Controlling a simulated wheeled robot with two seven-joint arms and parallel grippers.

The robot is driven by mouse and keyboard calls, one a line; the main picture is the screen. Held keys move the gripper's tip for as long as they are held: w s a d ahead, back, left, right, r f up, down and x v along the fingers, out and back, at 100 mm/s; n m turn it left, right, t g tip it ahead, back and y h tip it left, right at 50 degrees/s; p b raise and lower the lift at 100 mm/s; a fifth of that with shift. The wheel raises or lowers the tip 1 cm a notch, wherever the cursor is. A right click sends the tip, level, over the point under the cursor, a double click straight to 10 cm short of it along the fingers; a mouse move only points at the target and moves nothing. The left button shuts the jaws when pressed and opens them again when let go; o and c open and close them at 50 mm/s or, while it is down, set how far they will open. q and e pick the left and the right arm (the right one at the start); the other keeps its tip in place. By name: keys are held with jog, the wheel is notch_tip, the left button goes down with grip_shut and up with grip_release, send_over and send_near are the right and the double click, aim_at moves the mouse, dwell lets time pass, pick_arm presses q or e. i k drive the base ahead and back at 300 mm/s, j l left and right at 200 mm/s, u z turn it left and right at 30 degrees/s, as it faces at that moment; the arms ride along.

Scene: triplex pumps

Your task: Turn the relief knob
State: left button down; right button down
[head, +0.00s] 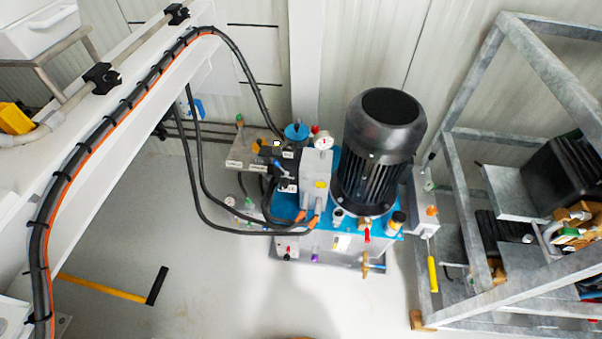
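A hydraulic pump unit (338,243) with a blue top stands on the floor at the middle of the head view. A large black finned motor (378,150) stands upright on it. Several small coloured knobs and fittings sit on the unit. They include a red one (367,236) in front of the motor, an orange one (432,210) at the right and a blue handle (278,166) at the valve block. I cannot tell which is the relief knob. A round white pressure gauge (323,140) stands left of the motor. Neither of my grippers shows.
Black hoses (200,190) run from a white beam (110,150) at the left to the unit. A grey metal frame (475,200) stands close at the right. A yellow handle (433,274) hangs beside the unit. The floor (220,285) in front is mostly clear.

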aim_at(284, 182)
jog(key=l+u, duration=0.2)
jog(key=u, duration=0.4)
jog(key=l+u, duration=0.15)
jog(key=u, duration=0.45)
jog(key=k+l+u, duration=0.1)
jog(key=u, duration=0.45)
jog(key=k+u, duration=0.15)
jog(key=u, duration=0.45)
jog(key=k+l+u, duration=0.1)
jog(key=u, duration=0.5)
jog(key=k+u, duration=0.15)
jog(key=u, duration=0.45)
jog(key=k+j+u, duration=0.1)
jog(key=u, duration=0.5)
jog(key=k+j+u, duration=0.1)
jog(key=u, duration=0.45)
jog(key=z, duration=4.15)
